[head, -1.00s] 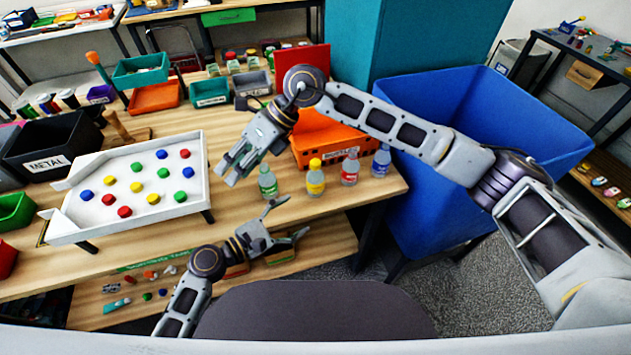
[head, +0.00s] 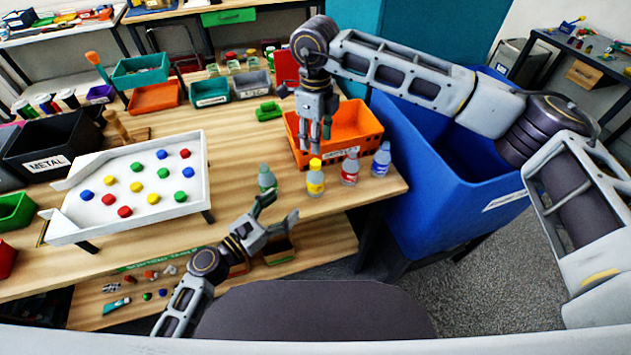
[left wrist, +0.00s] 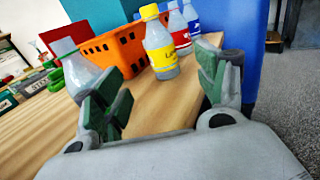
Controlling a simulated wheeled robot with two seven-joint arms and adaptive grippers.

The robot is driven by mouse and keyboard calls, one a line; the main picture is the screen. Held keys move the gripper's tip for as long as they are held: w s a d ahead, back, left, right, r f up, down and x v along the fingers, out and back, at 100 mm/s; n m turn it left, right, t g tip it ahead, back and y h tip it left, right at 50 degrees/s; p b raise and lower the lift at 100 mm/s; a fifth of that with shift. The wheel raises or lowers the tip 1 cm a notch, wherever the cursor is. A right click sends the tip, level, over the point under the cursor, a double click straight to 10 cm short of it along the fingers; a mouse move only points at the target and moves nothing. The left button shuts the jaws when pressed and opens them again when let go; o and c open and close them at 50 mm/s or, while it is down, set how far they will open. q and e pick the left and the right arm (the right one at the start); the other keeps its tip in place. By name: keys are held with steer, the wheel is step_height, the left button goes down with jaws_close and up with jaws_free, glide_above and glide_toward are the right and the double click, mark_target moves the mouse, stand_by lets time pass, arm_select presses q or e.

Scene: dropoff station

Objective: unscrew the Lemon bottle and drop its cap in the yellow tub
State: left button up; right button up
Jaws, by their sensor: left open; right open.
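The Lemon bottle (head: 315,183), with a yellow label and yellow cap, stands upright near the table's front edge, between a green bottle (head: 266,179) and a red-labelled bottle (head: 349,170). It also shows in the left wrist view (left wrist: 161,52), beyond the open fingers. My right gripper (head: 315,142) is open and points down just above the yellow cap; I see no contact. My left gripper (head: 281,207) is open and empty, at the front edge below the green and Lemon bottles. I cannot make out a yellow tub.
A blue-labelled bottle (head: 381,160) ends the row at the right. An orange crate (head: 353,128) stands behind the bottles. A large blue bin (head: 430,200) is right of the table. A white tray (head: 75,228) with coloured caps lies left. Wood between the tray and bottles is clear.

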mark_target(309, 184)
arm_select(q)
steer(key=shift+w+d, duration=0.1)
steer(key=shift+x, duration=6.75)
